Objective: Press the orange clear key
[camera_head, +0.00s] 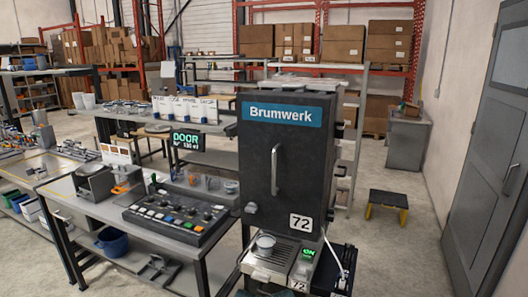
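A dark sloped key panel (178,218) lies on the grey bench left of the centre. It carries a row of small coloured keys and several knobs. One key near its front right (187,225) looks orange or yellow, but it is too small to be sure or to read a label. A black display (187,140) above the panel shows green text reading "DOOR" with a smaller line below. Neither of my grippers can be made out in the head view.
A tall dark Brumwerk cabinet (288,150) with a vertical handle stands right of the panel. Below it are a metal cup (265,243) and a small green display reading "ON" (309,252). A scale-like device (94,182) stands left of the panel. Floor at right is open around a stool (387,198).

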